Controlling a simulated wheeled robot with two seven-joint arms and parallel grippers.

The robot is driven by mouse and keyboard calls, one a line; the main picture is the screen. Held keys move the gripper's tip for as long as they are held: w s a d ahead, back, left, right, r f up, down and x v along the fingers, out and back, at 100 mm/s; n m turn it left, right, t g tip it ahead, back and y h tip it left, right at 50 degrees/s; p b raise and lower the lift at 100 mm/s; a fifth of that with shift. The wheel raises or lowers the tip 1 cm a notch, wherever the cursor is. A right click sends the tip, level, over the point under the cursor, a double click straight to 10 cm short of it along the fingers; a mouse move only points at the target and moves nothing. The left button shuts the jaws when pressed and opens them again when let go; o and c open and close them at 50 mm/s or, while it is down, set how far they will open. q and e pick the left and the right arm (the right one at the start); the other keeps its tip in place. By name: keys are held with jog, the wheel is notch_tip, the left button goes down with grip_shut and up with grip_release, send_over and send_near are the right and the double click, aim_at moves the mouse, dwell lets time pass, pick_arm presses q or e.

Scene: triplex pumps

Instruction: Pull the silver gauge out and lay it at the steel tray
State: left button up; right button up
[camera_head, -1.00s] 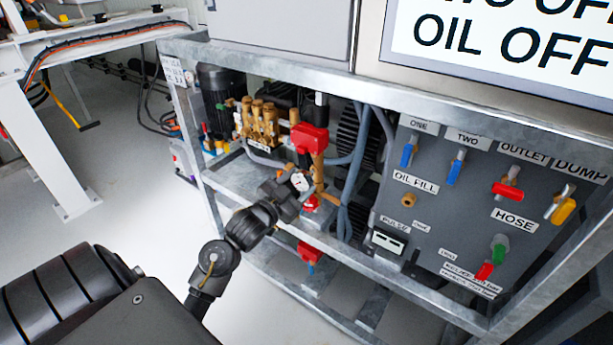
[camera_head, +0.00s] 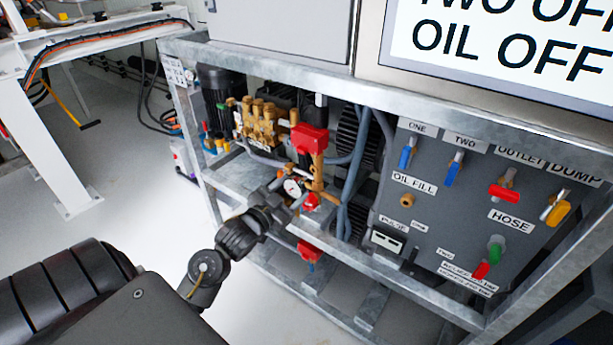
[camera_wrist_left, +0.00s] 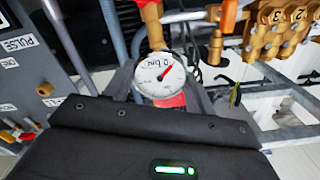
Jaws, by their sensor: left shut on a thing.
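The silver gauge (camera_head: 292,187) has a round white dial with a red needle, and it faces out from the pump frame. It also shows large in the left wrist view (camera_wrist_left: 160,75), where its dial reads "0 bar". My left gripper (camera_head: 281,194) is shut on the gauge, just left of the brass pipework (camera_head: 320,178). A flat steel surface (camera_head: 232,176), possibly the steel tray, lies left of the gripper inside the frame. My right gripper is not in view.
A red valve block (camera_head: 310,138) sits above the gauge, and a brass pump (camera_head: 262,122) stands behind to the left. Grey hoses (camera_head: 356,165) run down on the right. A panel of valve handles (camera_head: 455,200) is further right. The floor at left is open.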

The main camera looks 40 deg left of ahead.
pick_arm(q)
jog(key=shift+s+p, duration=0.5)
jog(key=shift+s, duration=0.9)
jog(key=shift+d, duration=0.1)
